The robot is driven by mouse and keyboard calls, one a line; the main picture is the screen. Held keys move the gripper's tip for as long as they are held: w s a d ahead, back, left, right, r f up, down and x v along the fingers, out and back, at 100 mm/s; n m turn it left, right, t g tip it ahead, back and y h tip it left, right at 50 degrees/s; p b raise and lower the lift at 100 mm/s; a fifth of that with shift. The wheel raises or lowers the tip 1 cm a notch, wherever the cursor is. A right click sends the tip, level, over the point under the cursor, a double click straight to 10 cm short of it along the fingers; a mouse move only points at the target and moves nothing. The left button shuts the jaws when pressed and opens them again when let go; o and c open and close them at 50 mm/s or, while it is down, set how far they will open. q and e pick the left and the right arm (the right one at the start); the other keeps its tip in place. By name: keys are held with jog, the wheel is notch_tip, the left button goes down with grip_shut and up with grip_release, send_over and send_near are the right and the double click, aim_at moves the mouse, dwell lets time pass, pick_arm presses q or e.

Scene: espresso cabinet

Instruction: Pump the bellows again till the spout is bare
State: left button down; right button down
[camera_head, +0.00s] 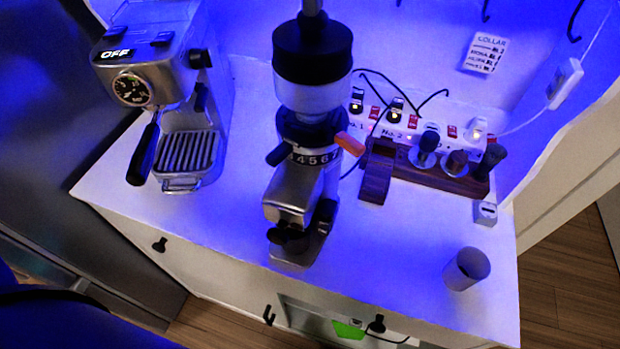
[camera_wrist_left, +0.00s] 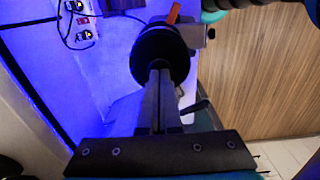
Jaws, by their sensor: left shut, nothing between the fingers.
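The grinder (camera_head: 300,190) stands upright mid-counter, with a numbered dial collar. The black bellows (camera_head: 312,50) sits on top of its clear hopper. The dark spout (camera_head: 288,236) is at the grinder's lower front; I cannot tell whether grounds cling to it. My left gripper (camera_head: 312,5) shows only as a grey tip at the top edge, above the bellows. In the left wrist view my left gripper (camera_wrist_left: 158,72) is shut and empty, its fingertips over the round black bellows (camera_wrist_left: 160,45) and hiding part of it. Contact is hard to tell. My right gripper is not in view.
An espresso machine (camera_head: 160,95) marked OFF stands left of the grinder. A wooden stand (camera_head: 440,178) with dark-handled tools and a switch strip (camera_head: 405,125) are to the right. A cup (camera_head: 466,269) stands near the front right corner. The counter between cup and grinder is clear.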

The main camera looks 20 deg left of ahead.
pick_arm(q)
jog(key=shift+r, duration=0.1)
notch_tip(320, 180, up, 7)
jog(key=p, duration=0.6)
dwell(0.3)
dwell(0.6)
